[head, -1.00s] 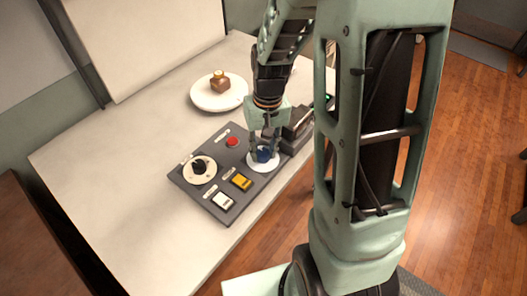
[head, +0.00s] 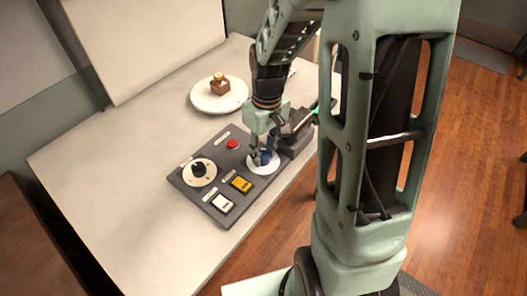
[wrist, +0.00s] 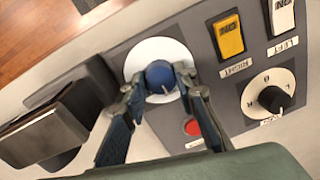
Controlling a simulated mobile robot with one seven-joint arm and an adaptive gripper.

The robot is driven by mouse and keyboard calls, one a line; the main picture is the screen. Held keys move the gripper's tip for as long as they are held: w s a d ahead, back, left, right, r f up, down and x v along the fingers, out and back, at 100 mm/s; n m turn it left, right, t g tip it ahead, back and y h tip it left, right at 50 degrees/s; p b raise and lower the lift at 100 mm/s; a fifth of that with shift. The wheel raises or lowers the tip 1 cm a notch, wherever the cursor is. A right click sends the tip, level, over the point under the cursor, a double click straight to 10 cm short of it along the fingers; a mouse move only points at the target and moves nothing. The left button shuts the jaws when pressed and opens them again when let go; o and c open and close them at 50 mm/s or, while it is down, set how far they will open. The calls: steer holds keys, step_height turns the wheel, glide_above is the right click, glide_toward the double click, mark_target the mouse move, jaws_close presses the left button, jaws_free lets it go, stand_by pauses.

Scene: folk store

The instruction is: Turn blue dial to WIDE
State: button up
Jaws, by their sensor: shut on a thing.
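The blue dial (wrist: 160,77) sits on a round white plate (wrist: 140,55) at one end of a dark grey control panel (head: 207,213). In the head view the white plate (head: 276,168) is at the panel's right end. My gripper (wrist: 160,82) is over the dial, pointing down, with its two fingers on either side of it, shut on it. A pale pointer line shows on the dial's lower edge in the wrist view. I cannot read any WIDE label; the gripper hides much of the dial in the head view.
The panel also holds a black knob (wrist: 272,98) on a white disc, a yellow switch (wrist: 229,37), a white switch (wrist: 282,16) and a red button (wrist: 192,127). A white plate with a small brown cake (head: 220,87) stands behind. A dark device (wrist: 60,125) is beside the dial.

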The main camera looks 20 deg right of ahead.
mark_target(266, 154)
steer(key=o, duration=1.2)
steer(key=shift+c, duration=0.2)
step_height(266, 154, up, 12)
steer(key=shift+w+d, duration=0.15)
steer(key=shift+d, duration=0.15)
